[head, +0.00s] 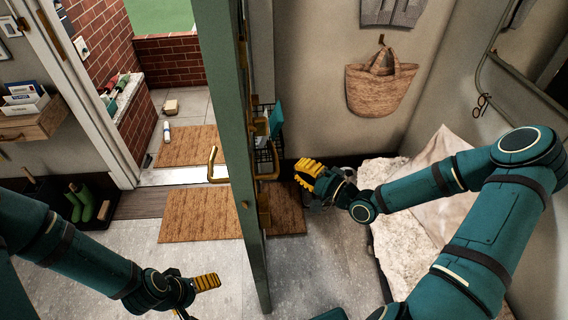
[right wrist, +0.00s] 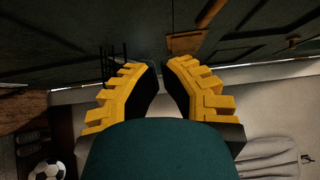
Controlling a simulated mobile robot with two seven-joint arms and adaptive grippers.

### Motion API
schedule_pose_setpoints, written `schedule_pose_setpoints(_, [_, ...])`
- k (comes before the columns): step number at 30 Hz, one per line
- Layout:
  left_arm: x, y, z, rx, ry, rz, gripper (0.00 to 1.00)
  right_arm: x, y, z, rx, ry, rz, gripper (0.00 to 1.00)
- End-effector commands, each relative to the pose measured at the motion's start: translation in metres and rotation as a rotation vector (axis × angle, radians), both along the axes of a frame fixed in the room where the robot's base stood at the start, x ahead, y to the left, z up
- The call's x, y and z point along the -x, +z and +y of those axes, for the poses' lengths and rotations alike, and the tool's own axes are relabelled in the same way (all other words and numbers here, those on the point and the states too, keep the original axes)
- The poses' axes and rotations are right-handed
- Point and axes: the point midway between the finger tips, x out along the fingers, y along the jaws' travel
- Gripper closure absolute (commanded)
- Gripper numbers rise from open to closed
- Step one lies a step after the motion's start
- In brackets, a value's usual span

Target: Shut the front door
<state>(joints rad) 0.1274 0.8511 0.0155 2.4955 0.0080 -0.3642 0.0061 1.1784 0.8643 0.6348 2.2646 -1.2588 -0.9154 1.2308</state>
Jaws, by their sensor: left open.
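The front door (head: 227,110) is green and stands open, seen nearly edge-on in the middle of the head view. A brass pull handle (head: 213,166) is on its left face, and brass fittings (head: 264,166) show on its right face. My right gripper (head: 307,172) is to the right of the door, apart from the fittings. In the right wrist view its yellow fingers (right wrist: 160,72) nearly meet at the tips, with nothing seen between them. Dark panelling, probably the door (right wrist: 270,45), fills the top there. My left gripper (head: 200,284) is open and empty, low over the floor left of the door.
The doorway's white frame (head: 85,90) and threshold (head: 183,176) lie left of the door. Doormats lie outside (head: 188,146) and inside (head: 200,214). Green boots (head: 82,202) stand at the left. A wicker bag (head: 381,88) hangs on the right wall. A pale bench-like surface (head: 405,240) is at the right.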

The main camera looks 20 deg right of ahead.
Motion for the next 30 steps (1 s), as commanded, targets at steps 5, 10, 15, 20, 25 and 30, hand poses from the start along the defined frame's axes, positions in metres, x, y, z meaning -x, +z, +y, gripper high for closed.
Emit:
schedule_pose_setpoints(5, [0.001,-0.003,0.0,0.0,-0.002,0.002,0.07,-0.028,0.0,0.019,-0.001,0.006,-0.002,1.0])
schedule_pose_setpoints(10, [0.001,-0.004,0.0,0.0,-0.002,0.003,0.07,-0.057,0.0,0.036,-0.001,0.004,-0.001,1.0])
schedule_pose_setpoints(15, [0.002,-0.005,0.0,0.0,-0.003,0.004,0.07,-0.077,0.0,0.057,0.0,0.005,0.001,1.0])
schedule_pose_setpoints(20, [0.002,-0.005,0.0,0.001,-0.002,0.003,0.07,-0.081,0.0,0.075,0.0,0.003,0.002,1.0])
schedule_pose_setpoints(25, [0.001,-0.004,0.0,0.0,-0.002,0.003,0.07,-0.083,0.0,0.084,0.002,0.002,0.003,1.0])
schedule_pose_setpoints(30, [0.001,-0.005,0.0,0.0,-0.002,0.003,0.07,-0.083,-0.001,0.085,0.002,0.001,0.002,1.0])
